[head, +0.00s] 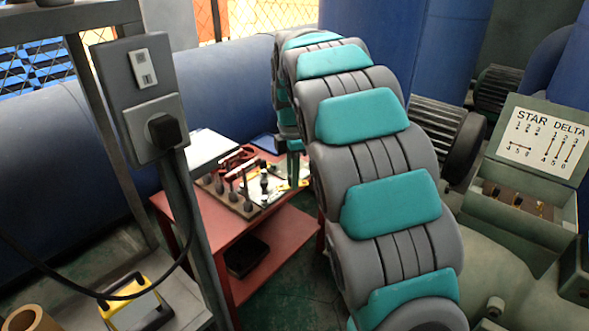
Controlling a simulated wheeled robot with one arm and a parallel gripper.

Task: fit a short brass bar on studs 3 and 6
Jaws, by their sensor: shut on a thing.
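The open terminal box (508,222) is at the right, on the motor. Its raised lid (538,140) carries a STAR DELTA link diagram. Small brass-coloured parts (517,201) show inside on a brown board; the separate studs are too small to tell apart. My gripper (293,172) is low over the right side of the red table (180,205), partly hidden behind my arm. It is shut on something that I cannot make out. Small yellowish pieces (281,187) lie on the table near it; I cannot tell whether they are bars.
A tool board (243,210) with several upright tools stands on the red table. A grey post with a switch and plug box (155,125) stands in front at left, with a hanging black cable. A yellow-and-black device (135,302) is at bottom left. Large blue tanks (448,50) stand behind.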

